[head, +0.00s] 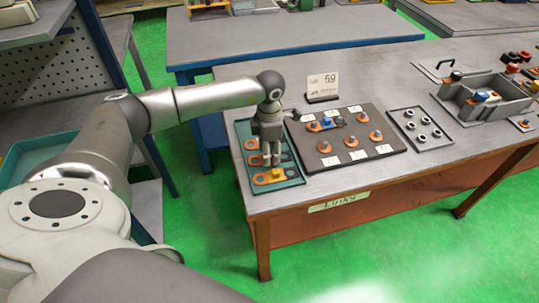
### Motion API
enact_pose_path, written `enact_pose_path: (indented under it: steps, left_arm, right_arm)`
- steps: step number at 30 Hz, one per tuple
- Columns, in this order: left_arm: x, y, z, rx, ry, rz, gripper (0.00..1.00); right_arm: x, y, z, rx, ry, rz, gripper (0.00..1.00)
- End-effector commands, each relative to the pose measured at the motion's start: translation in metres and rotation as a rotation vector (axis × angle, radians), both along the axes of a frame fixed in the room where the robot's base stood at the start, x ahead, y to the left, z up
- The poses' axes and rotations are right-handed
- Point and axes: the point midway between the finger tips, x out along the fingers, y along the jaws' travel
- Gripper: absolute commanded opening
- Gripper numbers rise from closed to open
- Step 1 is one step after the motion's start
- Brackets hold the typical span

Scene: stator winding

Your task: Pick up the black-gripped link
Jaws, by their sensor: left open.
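My left gripper (270,153) is open and points down over the green tray (298,183) at the left end of the table. Several copper-coloured links lie in the tray. The front link (262,180) has a yellow grip (278,173). The orange ends of a middle link (256,160) and a back link (251,144) show left of the fingers. My gripper covers the middles of these two links, so I cannot tell for sure which one has the black grip. The fingertips are close above the links; contact cannot be told. My right gripper is out of view.
Right of the tray is a dark board (343,140) with copper terminals, white labels and a blue-gripped link (327,122). A sign (322,85) stands behind it. Farther right are a tray of nuts (420,132) and a grey bin (490,106). Bare tabletop lies in front.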

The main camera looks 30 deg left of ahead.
Motion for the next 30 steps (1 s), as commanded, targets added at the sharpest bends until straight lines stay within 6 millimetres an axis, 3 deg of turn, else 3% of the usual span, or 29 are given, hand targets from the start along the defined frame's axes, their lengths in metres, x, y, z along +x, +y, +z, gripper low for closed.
enact_pose_path:
  steps: [4, 14, 24, 30]
  left_arm:
    - [0.000, 0.000, 0.000, 0.000, 0.000, 0.000, 0.42]
    - [0.000, 0.000, 0.000, -0.001, -0.001, 0.000, 0.00]
    - [0.001, 0.000, 0.003, -0.001, -0.002, 0.000, 0.00]
    - [0.002, 0.000, 0.019, -0.001, -0.005, 0.001, 0.00]
  right_arm:
    - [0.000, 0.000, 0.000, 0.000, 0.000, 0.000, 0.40]
    - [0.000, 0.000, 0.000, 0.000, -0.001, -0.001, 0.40]
    - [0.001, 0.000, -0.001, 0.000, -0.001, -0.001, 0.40]
    - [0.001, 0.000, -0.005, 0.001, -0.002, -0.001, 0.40]
